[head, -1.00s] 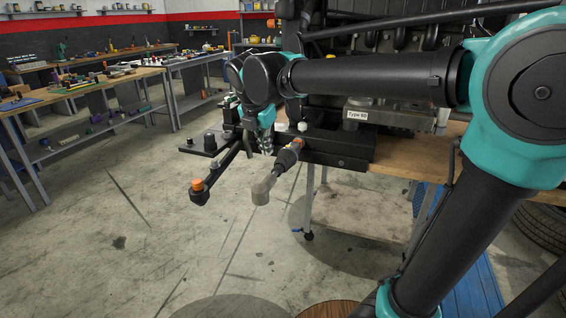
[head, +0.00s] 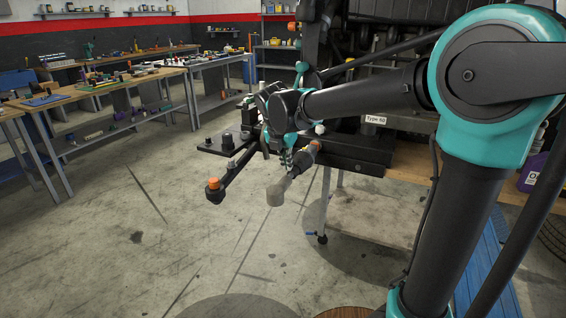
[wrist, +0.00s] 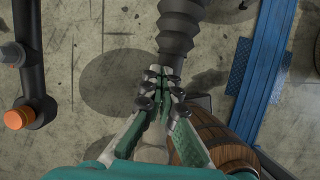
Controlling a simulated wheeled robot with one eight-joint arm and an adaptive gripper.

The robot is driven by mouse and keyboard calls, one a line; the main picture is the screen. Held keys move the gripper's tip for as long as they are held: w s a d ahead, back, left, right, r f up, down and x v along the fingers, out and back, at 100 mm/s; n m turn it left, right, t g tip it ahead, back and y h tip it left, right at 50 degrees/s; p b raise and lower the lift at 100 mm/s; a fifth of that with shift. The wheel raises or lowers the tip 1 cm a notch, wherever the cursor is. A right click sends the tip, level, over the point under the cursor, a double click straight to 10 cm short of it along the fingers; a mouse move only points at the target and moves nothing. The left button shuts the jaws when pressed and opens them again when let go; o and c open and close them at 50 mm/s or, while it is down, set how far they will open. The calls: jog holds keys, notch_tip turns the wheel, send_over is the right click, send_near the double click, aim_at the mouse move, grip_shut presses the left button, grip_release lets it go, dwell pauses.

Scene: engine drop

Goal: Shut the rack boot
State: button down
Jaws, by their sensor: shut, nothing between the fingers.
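The rack boot (head: 301,160) is a black ribbed bellows near the engine's lower front, with a grey rod end (head: 275,193) hanging below it. In the wrist view the ribbed boot (wrist: 180,25) shows at the top centre, just beyond the fingertips. My gripper (head: 287,158) is beside the boot, on its left in the head view. In the wrist view my gripper (wrist: 161,76) has its dark fingertips together with nothing between them. The fingertips look very close to the boot's lower end; I cannot tell whether they touch it.
A black arm with an orange-tipped end (head: 214,190) sticks out left of the boot. The engine (head: 400,75) stands on a wooden-topped bench behind. A wooden barrel (wrist: 215,140) and a blue ramp (wrist: 262,70) lie below right.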

aim_at(301, 152)
jog(key=shift+w+d, duration=0.25)
jog(key=shift+w, duration=0.4)
jog(key=w+d, duration=0.1)
jog(key=w, duration=0.2)
jog(key=w+d, duration=0.1)
jog(key=w, duration=0.3)
jog(key=w+d, duration=0.1)
jog(key=w, duration=0.2)
jog(key=shift+w+d, duration=0.3)
jog(key=shift+d, duration=0.05)
jog(key=shift+s, duration=0.15)
